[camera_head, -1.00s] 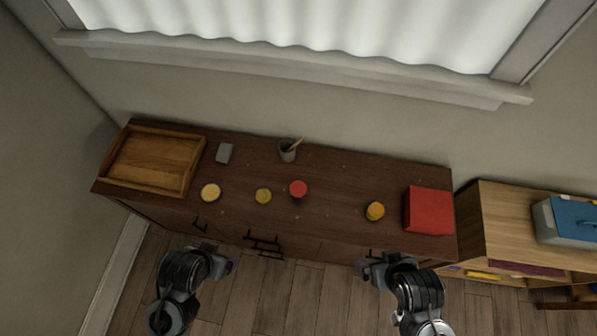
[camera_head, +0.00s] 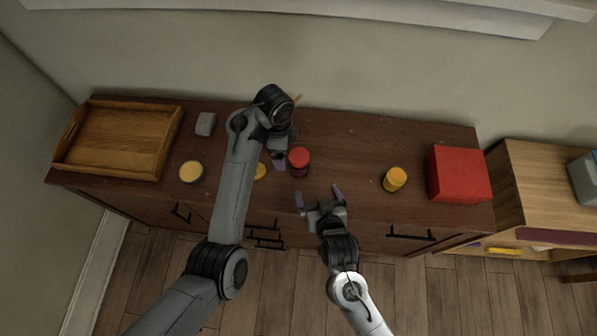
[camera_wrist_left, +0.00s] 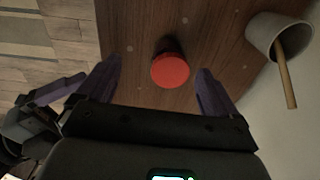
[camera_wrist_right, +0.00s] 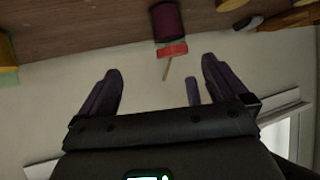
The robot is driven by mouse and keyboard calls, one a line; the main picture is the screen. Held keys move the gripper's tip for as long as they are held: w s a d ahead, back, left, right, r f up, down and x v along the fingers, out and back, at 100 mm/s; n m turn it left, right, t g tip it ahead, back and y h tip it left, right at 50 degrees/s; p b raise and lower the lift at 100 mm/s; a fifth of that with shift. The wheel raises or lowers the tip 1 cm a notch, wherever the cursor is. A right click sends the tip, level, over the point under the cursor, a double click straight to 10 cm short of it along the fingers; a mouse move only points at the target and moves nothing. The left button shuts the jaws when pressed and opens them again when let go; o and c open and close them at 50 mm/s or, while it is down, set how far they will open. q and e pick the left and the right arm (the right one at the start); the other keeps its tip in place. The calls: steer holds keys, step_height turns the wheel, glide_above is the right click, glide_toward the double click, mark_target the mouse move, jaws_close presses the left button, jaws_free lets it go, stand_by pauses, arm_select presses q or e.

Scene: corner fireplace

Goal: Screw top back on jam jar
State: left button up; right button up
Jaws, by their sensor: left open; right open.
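A dark red jar with a bright red top (camera_head: 299,160) stands upright on the brown cabinet (camera_head: 350,150). A flat yellow disc (camera_head: 260,171) lies left of it, partly behind my left arm. My left gripper (camera_head: 286,150) is open beside the jar's left side; in the left wrist view the red top (camera_wrist_left: 170,71) shows ahead, between its spread fingers. My right gripper (camera_head: 318,192) is open and empty at the cabinet's front edge, short of the jar. The right wrist view shows the jar's dark body (camera_wrist_right: 167,20) and red top, apart from the fingers.
A wooden tray (camera_head: 75,168) and a grey block (camera_head: 205,124) are at the left, with a pale yellow round item (camera_head: 191,171). A yellow jar (camera_head: 395,180) and a red box (camera_head: 460,174) stand right. A grey cup with a stick (camera_wrist_left: 262,38) stands behind the jar.

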mark_target(301, 171)
arm_select(q)
steer(key=d+m, duration=0.1)
steer(key=w+d+m+b, duration=0.2)
steer(key=shift+d+r, duration=0.3)
steer(key=shift+d, duration=0.05)
steer(key=shift+d+r+m+y+b, duration=0.35)
steer(key=shift+d+m+b, duration=0.15)
steer(key=shift+m, duration=0.1)
arm_select(e)
steer(key=shift+t, duration=0.9)
steer(key=shift+w+a+f, duration=0.45)
steer(key=shift+a+f, duration=0.25)
steer(key=shift+f, duration=0.2)
steer(key=shift+w+a+f, duration=0.45)
steer(key=shift+a+f, duration=0.2)
steer(key=shift+f, duration=0.2)
steer(key=shift+w, duration=0.1)
steer(key=x, duration=1)
steer(key=shift+w+f, duration=0.2)
steer(key=shift+w, duration=0.05)
